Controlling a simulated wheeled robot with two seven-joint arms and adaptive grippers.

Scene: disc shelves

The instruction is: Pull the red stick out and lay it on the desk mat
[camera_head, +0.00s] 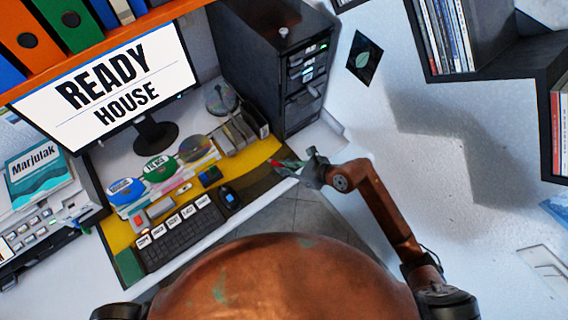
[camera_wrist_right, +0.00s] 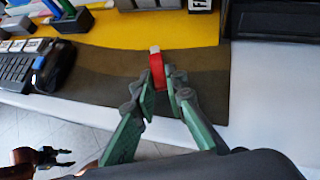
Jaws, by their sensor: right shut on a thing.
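The red stick (camera_wrist_right: 157,72) has a white end and sits between the green fingers of my right gripper (camera_wrist_right: 160,92), which is shut on it. In the head view my right gripper (camera_head: 281,166) is at the right end of the desk mat (camera_head: 262,184). The mat is yellow with a dark brown band, and the stick shows over this band in the wrist view. I cannot tell whether the stick touches the mat. My left gripper (camera_wrist_right: 54,157) shows small at the lower left of the wrist view, its fingers apart and empty.
A keyboard (camera_head: 180,232) and a mouse (camera_head: 229,198) lie on the mat. Disc holders (camera_head: 240,133) stand behind, beside a black computer tower (camera_head: 270,65). The monitor (camera_head: 110,85) stands at the back left. The dark band near the right gripper is mostly clear.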

